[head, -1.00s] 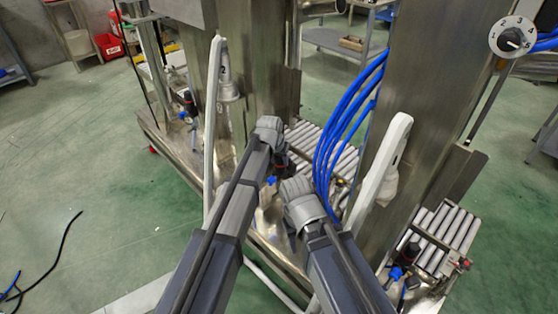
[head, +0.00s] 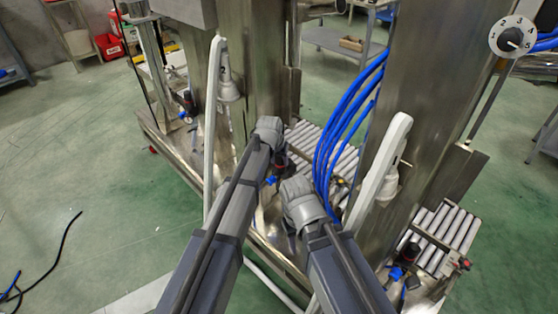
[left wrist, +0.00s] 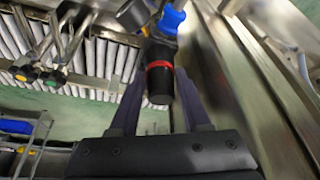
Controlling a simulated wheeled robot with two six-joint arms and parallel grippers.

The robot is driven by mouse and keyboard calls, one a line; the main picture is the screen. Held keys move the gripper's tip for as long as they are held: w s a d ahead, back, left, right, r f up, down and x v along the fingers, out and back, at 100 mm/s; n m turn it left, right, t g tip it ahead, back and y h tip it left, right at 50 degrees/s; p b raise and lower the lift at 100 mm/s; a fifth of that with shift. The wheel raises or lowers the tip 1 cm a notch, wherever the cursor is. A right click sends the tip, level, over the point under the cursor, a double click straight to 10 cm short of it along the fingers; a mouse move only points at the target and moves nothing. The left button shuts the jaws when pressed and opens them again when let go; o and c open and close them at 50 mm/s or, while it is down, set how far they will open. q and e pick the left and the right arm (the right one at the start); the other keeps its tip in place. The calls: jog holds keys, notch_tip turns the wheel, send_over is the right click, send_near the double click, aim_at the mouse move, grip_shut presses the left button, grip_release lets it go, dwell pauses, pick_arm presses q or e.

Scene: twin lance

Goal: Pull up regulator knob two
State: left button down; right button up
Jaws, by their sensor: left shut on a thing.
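The regulator knob (left wrist: 160,82) is a black cylinder with a red ring, seen in the left wrist view below a blue fitting (left wrist: 170,18). My left gripper (left wrist: 158,72) has a dark finger on each side of the knob and is shut on it. In the head view the red and black knob (head: 280,160) shows in part just beyond my left wrist, with the gripper fingers mostly hidden.
Blue hoses (head: 340,120) hang close to the right of both wrists. White lances (head: 214,110) and (head: 385,165) stand either side. Another regulator (head: 412,252) is at lower right, near a roller bed (head: 450,235). Green floor at left is mostly clear.

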pick_arm(q)
jog(key=shift+r+p, duration=0.6)
jog(key=shift+p, duration=0.05)
jog(key=shift+w+f, duration=0.1)
jog(key=shift+c, duration=1.8)
grip_release()
jog(key=shift+r, duration=0.2)
jog(key=p+v, duration=0.7)
jog(key=shift+s+r, duration=0.2)
jog(key=shift+s, duration=0.05)
